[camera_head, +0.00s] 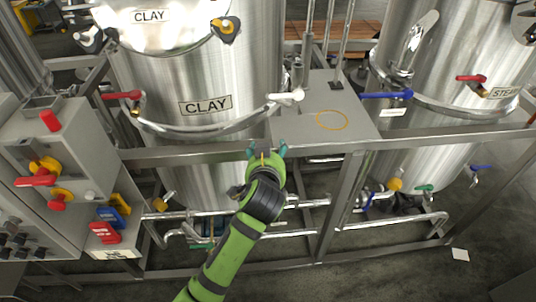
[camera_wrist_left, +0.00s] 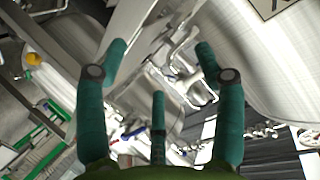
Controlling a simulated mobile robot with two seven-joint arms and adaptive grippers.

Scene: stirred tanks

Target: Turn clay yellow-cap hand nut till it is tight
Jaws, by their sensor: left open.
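The CLAY tank (camera_head: 150,75) is a steel cylinder at the left centre of the head view. The yellow-cap hand nut (camera_head: 226,28) is a dark knob with a yellow centre at the right of its lid rim. My left gripper (camera_head: 267,148) is by the frame rail, well below the nut and a little to its right, apart from it. In the left wrist view the gripper (camera_wrist_left: 162,52) has its teal fingers spread, with nothing held. The tank's curved wall shows at that view's upper right. The nut cannot be made out there. My right gripper is not in view.
A white-cap hand nut (camera_head: 91,38) sits at the lid's left. A white-handled valve (camera_head: 286,97) and a red-handled valve (camera_head: 124,96) flank the tank. A grey plate with upright rods (camera_head: 350,118) is to the right. A control box (camera_head: 50,150) stands at left.

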